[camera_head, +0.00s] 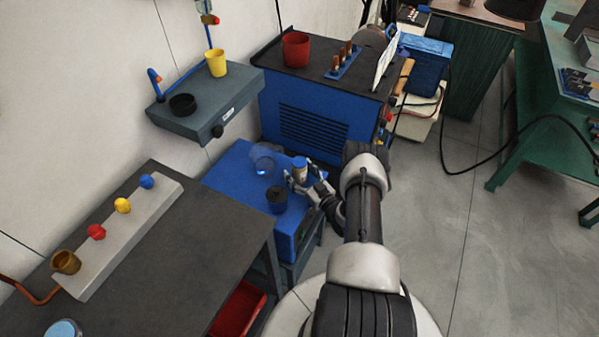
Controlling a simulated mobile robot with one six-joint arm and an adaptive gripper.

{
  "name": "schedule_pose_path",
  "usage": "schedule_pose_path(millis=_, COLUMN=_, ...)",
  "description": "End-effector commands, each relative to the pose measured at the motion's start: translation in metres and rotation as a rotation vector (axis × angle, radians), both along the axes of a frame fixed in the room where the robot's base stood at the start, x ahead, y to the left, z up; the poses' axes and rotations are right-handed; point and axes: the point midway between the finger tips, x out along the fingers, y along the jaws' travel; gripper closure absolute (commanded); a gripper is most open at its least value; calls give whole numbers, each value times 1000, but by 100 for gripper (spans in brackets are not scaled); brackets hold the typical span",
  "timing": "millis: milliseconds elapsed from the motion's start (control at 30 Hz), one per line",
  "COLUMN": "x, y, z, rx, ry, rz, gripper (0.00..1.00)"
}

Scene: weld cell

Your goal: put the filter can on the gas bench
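A small can with a blue top and a pale, brownish body (300,172), which looks like the filter can, is at the right edge of a low blue cabinet top (228,178). My gripper (301,177) reaches it from the lower right, with a finger on each side of the can. I cannot tell whether the fingers press on it or whether it is lifted. Which surface is the gas bench is not marked; the dark bench (190,225) at left carries a grey block with coloured knobs (122,235).
A dark cup (277,198) and a clear glass (263,165) stand left of the can. A wall shelf (190,118) holds a yellow cup (217,63) and a black bowl. A blue machine (310,120) stands behind. The dark bench's right part is clear.

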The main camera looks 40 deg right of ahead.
Motion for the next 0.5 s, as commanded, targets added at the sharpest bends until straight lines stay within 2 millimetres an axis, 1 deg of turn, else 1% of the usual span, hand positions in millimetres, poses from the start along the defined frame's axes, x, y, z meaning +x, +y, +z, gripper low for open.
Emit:
schedule_pose_path(millis=67, x=0, y=0, z=0, rx=0, ry=0, rz=0, gripper=38)
schedule_pose_path(millis=500, x=0, y=0, z=0, rx=0, ry=0, rz=0, gripper=67)
